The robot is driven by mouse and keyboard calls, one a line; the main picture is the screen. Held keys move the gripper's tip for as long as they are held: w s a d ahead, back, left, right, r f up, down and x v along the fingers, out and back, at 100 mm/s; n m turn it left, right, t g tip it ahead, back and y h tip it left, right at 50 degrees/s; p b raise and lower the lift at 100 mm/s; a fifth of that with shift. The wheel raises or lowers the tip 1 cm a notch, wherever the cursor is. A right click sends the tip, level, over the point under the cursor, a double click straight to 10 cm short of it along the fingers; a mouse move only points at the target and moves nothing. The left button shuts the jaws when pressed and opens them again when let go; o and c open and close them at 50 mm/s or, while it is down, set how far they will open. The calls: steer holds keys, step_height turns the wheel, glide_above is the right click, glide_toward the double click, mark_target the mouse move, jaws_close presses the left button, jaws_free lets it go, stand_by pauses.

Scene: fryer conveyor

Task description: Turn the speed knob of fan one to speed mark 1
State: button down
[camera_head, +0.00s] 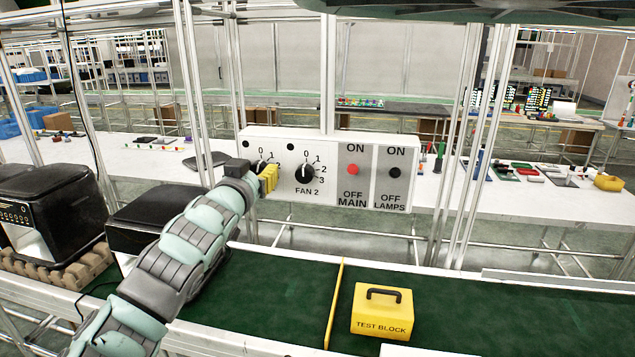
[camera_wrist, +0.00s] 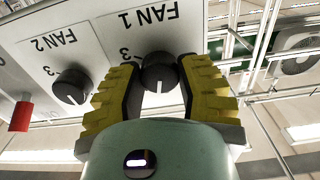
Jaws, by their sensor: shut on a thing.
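The fan one speed knob (camera_wrist: 159,74) is black with a white pointer line and sits below the FAN 1 label in the upside-down wrist view. My gripper (camera_wrist: 160,88) has its yellow-padded fingers on both sides of this knob, shut on it. The pointer line runs downward in the wrist view, towards the panel's upper edge. The fingers hide most of the knob's marks; only a 3 shows. In the head view, my gripper (camera_head: 267,178) is at the left end of the white control panel (camera_head: 322,141) and covers most of the fan one knob.
The FAN 2 knob (camera_head: 306,174) points to 0, right of my gripper. Further right are a red MAIN switch (camera_head: 352,170) and a black LAMPS switch (camera_head: 394,173). A yellow test block (camera_head: 381,312) rests on the green conveyor (camera_head: 480,315) below. Black fryers (camera_head: 50,212) stand left.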

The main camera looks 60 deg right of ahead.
steer(key=shift+s+r+m+b, duration=0.15)
steer(key=shift+m+b, duration=1.3)
steer(key=shift+m, duration=0.75)
steer(key=shift+d, duration=0.1)
steer(key=c, duration=0.5)
jaws_free()
steer(key=shift+v, duration=3.8)
